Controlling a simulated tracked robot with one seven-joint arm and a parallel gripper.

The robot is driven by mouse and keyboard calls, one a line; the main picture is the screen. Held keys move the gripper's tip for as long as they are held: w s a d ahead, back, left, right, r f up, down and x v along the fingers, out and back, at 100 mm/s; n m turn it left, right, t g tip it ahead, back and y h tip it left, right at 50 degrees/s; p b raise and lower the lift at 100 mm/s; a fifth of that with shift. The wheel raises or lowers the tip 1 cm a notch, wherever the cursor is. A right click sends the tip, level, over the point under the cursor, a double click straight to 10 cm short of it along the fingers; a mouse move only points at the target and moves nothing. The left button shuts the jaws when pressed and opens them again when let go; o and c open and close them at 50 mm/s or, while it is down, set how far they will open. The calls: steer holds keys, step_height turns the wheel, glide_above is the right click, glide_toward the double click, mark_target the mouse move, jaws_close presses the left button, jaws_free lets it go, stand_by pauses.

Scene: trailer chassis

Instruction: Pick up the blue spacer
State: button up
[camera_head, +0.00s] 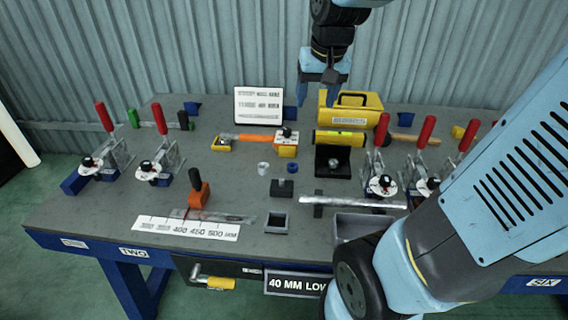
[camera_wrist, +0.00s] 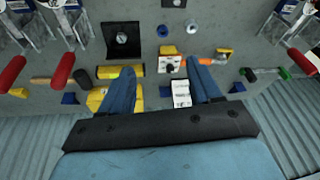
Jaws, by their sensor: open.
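The blue spacer (camera_head: 292,168) is a small blue cylinder on the grey bench, just in front of the yellow-and-orange block in the head view. In the wrist view the blue spacer (camera_wrist: 162,31) shows near the top centre. My gripper (camera_head: 322,94) hangs above the back of the bench, behind and well above the spacer. In the wrist view my gripper (camera_wrist: 160,70) has its two blue fingers apart with nothing held between them. The spacer lies beyond the fingertips and is not touched.
Red-handled clamps (camera_head: 104,117) stand at both sides.

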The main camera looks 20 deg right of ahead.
steer(key=w+f+m+g, duration=0.3)
steer(key=w+f, duration=1.2)
steer(key=f, duration=0.2)
step_height(320, 180, down, 14)
steer(key=shift+r, duration=0.25)
jaws_close()
stand_by(0.4)
